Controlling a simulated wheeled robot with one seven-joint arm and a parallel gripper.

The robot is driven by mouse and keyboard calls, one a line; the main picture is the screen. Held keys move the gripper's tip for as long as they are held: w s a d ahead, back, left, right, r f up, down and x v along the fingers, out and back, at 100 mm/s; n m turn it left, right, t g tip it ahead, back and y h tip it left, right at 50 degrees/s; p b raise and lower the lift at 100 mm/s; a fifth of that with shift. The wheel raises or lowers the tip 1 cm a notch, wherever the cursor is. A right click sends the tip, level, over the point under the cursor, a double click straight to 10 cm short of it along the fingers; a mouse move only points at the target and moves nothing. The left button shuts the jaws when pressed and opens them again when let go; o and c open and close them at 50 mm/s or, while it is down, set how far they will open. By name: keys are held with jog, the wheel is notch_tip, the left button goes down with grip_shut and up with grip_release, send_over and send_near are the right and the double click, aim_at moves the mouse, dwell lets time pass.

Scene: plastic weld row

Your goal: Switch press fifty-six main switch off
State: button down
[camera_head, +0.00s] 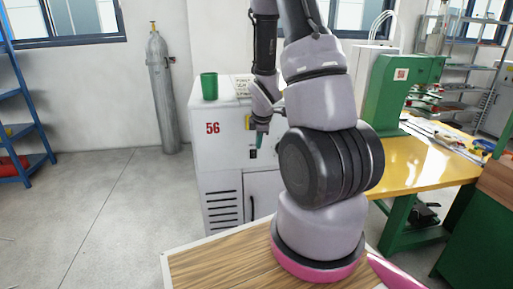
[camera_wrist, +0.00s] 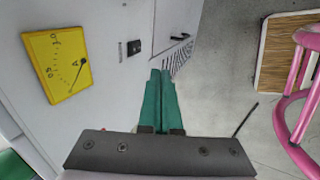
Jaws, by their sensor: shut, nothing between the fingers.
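Press fifty-six is a white cabinet (camera_head: 215,165) with a red "56" on its front. Its black switch (camera_head: 253,154) shows on the front just below my gripper (camera_head: 260,139). In the wrist view the switch (camera_wrist: 133,47) is a small black block on the white front, with a small dark marking beside it. My gripper's green fingers (camera_wrist: 160,75) are shut together and empty, to the right of the switch in that view and apparently apart from it. Which way the switch is set is too small to tell.
A yellow gauge (camera_wrist: 57,63) sits on the same front. A green cup (camera_head: 209,86) stands on top of the cabinet. A grey gas cylinder (camera_head: 161,90) stands by the wall. A yellow table (camera_head: 425,165) with a green machine (camera_head: 393,92) is on the right.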

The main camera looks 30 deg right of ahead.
aim_at(255, 151)
jog(key=w+f, duration=0.2)
jog(key=w+d+f, duration=0.1)
jog(key=w+f, duration=0.1)
jog(key=f, duration=0.1)
jog(key=w+d+f, duration=0.1)
jog(key=w+f, duration=0.1)
jog(key=f, duration=0.1)
jog(key=shift+w, duration=0.4)
jog(key=shift+w+d, duration=0.1)
jog(key=shift+w, duration=0.25)
jog(key=shift+w+d+r, duration=0.1)
jog(key=shift+w+r, duration=0.1)
jog(key=shift+w, duration=0.15)
